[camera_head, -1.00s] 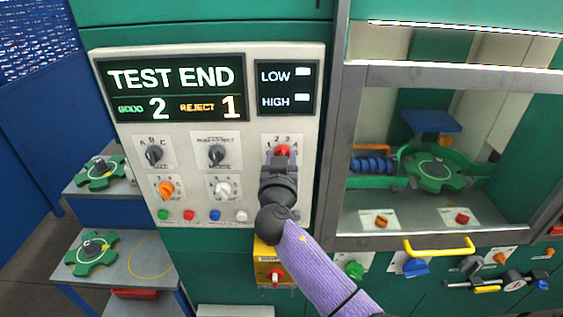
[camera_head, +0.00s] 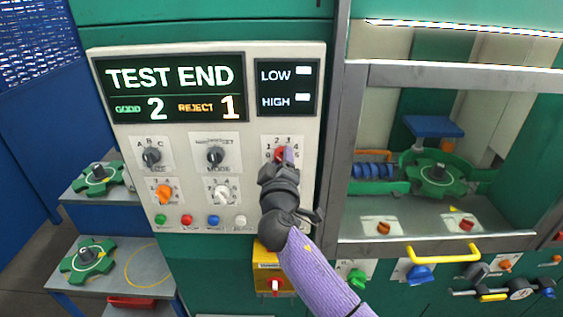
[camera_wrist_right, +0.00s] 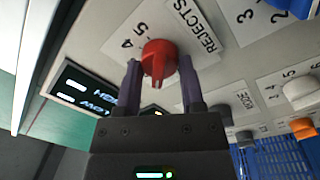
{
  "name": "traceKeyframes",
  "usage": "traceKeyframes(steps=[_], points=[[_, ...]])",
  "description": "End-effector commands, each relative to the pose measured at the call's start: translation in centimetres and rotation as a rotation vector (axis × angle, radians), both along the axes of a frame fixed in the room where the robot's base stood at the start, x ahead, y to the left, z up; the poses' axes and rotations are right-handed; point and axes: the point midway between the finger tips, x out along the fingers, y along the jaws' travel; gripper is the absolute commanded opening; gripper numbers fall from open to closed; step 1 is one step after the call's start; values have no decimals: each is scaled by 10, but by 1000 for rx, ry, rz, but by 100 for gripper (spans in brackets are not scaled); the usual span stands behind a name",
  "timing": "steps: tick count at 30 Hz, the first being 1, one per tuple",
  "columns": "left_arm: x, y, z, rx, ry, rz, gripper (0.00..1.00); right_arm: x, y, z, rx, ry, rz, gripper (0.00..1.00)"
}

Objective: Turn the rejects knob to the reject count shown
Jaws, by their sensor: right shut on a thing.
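The red rejects knob (camera_head: 280,154) is at the right of the white panel (camera_head: 182,134), with digits around it. It shows larger in the right wrist view (camera_wrist_right: 158,60), beside the REJECTS label (camera_wrist_right: 193,24) and the digits 4 and 5. My right gripper (camera_head: 287,160) is shut on it, one finger on each side in the wrist view (camera_wrist_right: 160,80). The gripper hides part of the dial in the head view; I cannot tell which digit the knob points to. The display (camera_head: 172,88) reads TEST END, GOOD 2, REJECT 1. My left gripper is out of view.
Other knobs sit close by: black (camera_head: 214,156), white (camera_head: 222,194) and orange (camera_head: 164,194). Small coloured buttons line the panel's lower edge. A grey frame (camera_head: 343,150) stands to the right.

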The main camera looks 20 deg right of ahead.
Motion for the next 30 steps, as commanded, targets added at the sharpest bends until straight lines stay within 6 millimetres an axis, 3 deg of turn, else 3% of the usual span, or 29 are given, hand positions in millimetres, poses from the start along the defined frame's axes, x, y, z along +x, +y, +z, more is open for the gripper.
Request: traceKeyframes(steps=[12, 30], points=[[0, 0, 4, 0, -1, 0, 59, 0, 0, -1, -235, 70, -1, 0], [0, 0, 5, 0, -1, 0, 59, 0, 0, -1, -300, 88, 0, 0]])
